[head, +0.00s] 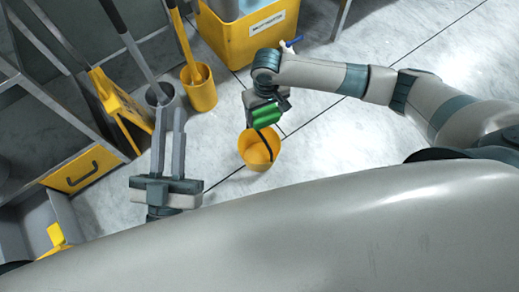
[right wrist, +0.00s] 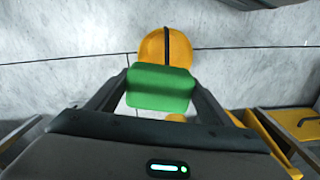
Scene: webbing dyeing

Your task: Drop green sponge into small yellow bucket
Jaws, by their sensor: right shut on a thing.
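The green sponge (head: 265,115) is held between the fingers of my right gripper (head: 263,110), which is shut on it. In the right wrist view the sponge (right wrist: 160,88) sits between the two fingertips (right wrist: 161,86). The small yellow bucket (head: 254,152) stands on the floor just below the sponge in the head view. In the right wrist view the bucket (right wrist: 165,43) shows just beyond the sponge, with its dark handle across it. The sponge's height above the bucket is hard to tell. My left gripper (head: 168,142) is empty, its fingers apart, to the left of the bucket.
A yellow cylindrical bucket (head: 199,92) and a grey one (head: 163,97) with long handles stand behind. A large labelled yellow container (head: 246,38) is at the back. Grey shelving with a yellow drawer (head: 82,170) lines the left. The tiled floor on the right is clear.

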